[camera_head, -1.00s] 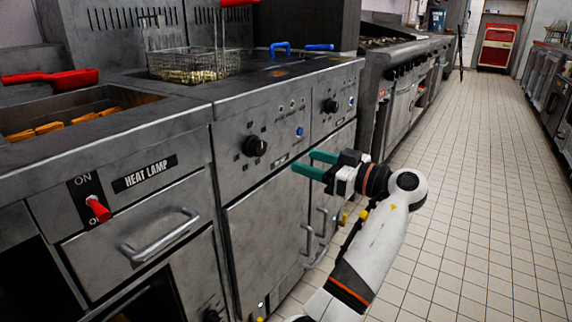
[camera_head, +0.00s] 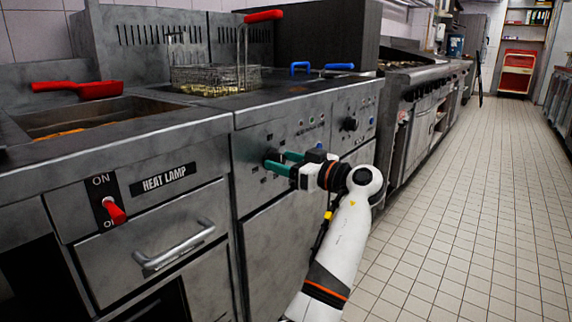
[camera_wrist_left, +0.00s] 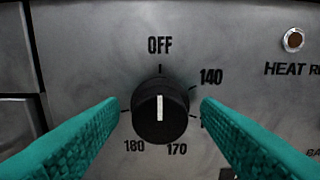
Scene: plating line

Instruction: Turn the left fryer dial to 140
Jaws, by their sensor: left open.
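The left fryer dial is a black knob (camera_wrist_left: 160,118) with a white pointer line, centred in the left wrist view. Its line is upright, toward OFF; the 140 mark (camera_wrist_left: 211,77) is up and right of it. My left gripper (camera_head: 277,160) has green fingers and is open at the left dial on the fryer panel (camera_head: 250,140). In the left wrist view its fingers (camera_wrist_left: 160,110) stand on either side of the knob, with gaps between. In the head view the fingers largely cover this dial. My right gripper is not in view.
A second dial (camera_head: 349,124) sits to the right on the fryer front. A fry basket (camera_head: 215,78) with a red handle rests above. A heat lamp drawer with a red switch (camera_head: 115,211) is at left. The tiled floor (camera_head: 470,200) is clear at right.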

